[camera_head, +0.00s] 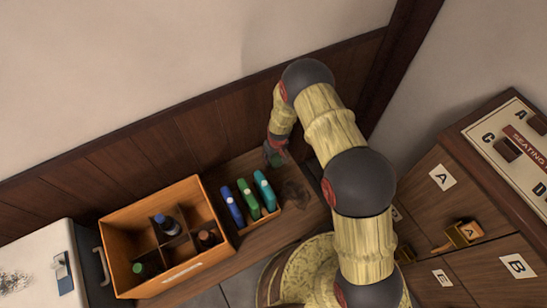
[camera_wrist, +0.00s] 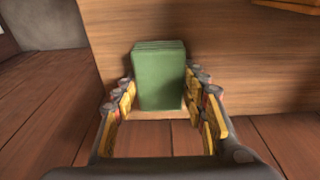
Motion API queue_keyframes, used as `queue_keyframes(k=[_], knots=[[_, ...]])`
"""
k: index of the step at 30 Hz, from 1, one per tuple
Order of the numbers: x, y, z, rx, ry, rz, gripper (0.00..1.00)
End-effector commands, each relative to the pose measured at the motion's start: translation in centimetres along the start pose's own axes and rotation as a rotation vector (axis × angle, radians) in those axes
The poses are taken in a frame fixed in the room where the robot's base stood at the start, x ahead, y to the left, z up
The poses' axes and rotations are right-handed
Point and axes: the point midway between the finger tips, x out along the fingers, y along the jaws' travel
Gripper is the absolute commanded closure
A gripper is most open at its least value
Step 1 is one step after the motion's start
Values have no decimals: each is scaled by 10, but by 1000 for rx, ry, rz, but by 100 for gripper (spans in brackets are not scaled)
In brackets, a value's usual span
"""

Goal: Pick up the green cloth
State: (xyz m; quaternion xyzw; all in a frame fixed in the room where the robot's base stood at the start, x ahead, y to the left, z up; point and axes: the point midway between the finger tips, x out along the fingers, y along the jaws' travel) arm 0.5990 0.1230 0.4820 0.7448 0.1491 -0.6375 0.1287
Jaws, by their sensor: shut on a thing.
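The green cloth (camera_wrist: 160,75) is a folded, upright block in the middle of the wrist view. My gripper (camera_wrist: 162,100) has its fingers on both sides of it and is shut on it. In the head view my gripper (camera_head: 275,155) is at the end of my bent arm, near the wood-panelled wall and above the back of the wooden bench (camera_head: 245,258).
An orange-brown divided crate (camera_head: 120,225) with several bottles stands on the bench. Beside it are blue (camera_head: 232,207), green (camera_head: 248,199) and teal (camera_head: 265,190) upright items. Lettered cabinet doors (camera_head: 440,178) are at right.

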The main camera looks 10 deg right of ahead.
Motion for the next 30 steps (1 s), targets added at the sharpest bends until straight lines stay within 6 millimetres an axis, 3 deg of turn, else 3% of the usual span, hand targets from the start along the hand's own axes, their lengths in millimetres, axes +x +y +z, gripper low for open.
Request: queue_keyframes(k=[5, 11, 20, 30], knots=[[-5, 1, 5, 2, -9, -1, 79], [-43, 0, 0, 0, -6, -1, 79], [-105, -13, 36, 1, -3, 0, 79], [-133, -27, 84, 1, -3, -1, 79]])
